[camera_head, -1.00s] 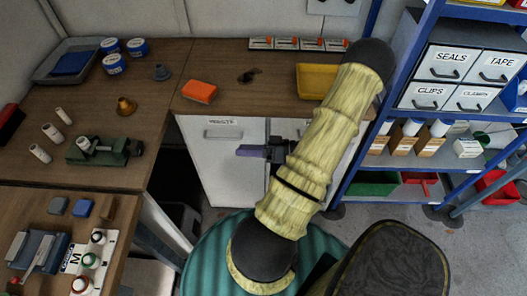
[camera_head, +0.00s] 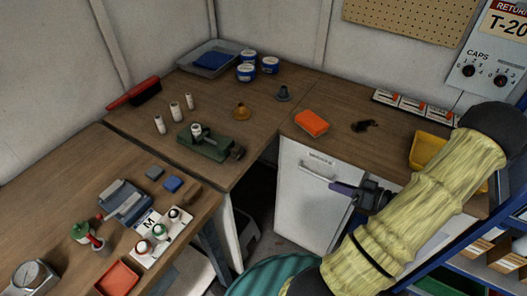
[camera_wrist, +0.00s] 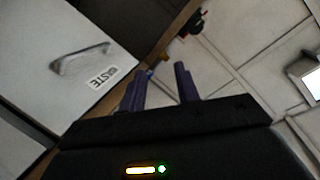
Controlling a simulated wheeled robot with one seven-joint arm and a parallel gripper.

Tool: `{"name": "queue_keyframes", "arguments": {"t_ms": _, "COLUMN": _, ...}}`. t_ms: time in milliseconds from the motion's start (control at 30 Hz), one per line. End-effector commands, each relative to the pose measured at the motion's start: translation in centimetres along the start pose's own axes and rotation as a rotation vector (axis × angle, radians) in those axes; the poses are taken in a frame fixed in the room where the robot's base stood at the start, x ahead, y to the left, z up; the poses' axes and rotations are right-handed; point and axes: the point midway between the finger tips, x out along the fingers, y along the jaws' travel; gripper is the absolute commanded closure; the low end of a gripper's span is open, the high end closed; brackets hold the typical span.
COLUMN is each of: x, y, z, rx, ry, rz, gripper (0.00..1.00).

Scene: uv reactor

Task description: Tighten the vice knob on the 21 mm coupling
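A green vice (camera_head: 203,145) sits on the wooden bench left of the corner. A white cylindrical coupling (camera_head: 196,130) stands upright at its left end. The dark vice knob (camera_head: 238,152) is at the vice's right end, near the bench edge. Several similar white couplings (camera_head: 174,110) stand behind it, apart from it; sizes are not readable. My gripper (camera_head: 338,188) is in front of the white cabinet, to the right of the vice and apart from it. In the wrist view its two purple fingers (camera_wrist: 162,78) are apart with nothing between them. The vice is not recognisable there.
A brass cone-shaped part (camera_head: 241,113) and a grey one (camera_head: 283,93) stand behind the vice. An orange block (camera_head: 312,123) lies on the right bench. The white cabinet (camera_head: 310,195) is below that bench. A blue shelf unit (camera_head: 440,274) stands at the right.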

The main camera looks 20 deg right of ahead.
Motion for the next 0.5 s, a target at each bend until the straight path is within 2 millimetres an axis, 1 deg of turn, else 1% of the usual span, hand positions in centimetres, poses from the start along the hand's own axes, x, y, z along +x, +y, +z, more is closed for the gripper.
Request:
{"name": "queue_keyframes", "arguments": {"t_ms": 33, "x": 1.7, "y": 0.4, "z": -0.9, "rx": -0.045, "ry": -0.048, "rz": 0.054, "gripper": 0.68}}
{"name": "queue_keyframes", "arguments": {"t_ms": 100, "x": 3.7, "y": 1.2, "z": -2.1, "rx": -0.103, "ry": -0.108, "rz": 0.149, "gripper": 0.68}}
{"name": "queue_keyframes", "arguments": {"t_ms": 200, "x": 6.2, "y": 1.8, "z": -3.6, "rx": -0.179, "ry": -0.187, "rz": 0.274, "gripper": 0.68}}
{"name": "queue_keyframes", "arguments": {"t_ms": 267, "x": 7.5, "y": 1.8, "z": -4.5, "rx": -0.221, "ry": -0.232, "rz": 0.346, "gripper": 0.68}}
{"name": "queue_keyframes", "arguments": {"t_ms": 367, "x": 9.4, "y": 1.3, "z": -5.8, "rx": -0.279, "ry": -0.300, "rz": 0.456, "gripper": 0.68}}
{"name": "queue_keyframes", "arguments": {"t_ms": 467, "x": 11.0, "y": 0.1, "z": -6.8, "rx": -0.324, "ry": -0.364, "rz": 0.556, "gripper": 0.68}}
{"name": "queue_keyframes", "arguments": {"t_ms": 500, "x": 11.5, "y": -0.5, "z": -7.1, "rx": -0.337, "ry": -0.389, "rz": 0.592, "gripper": 0.68}}
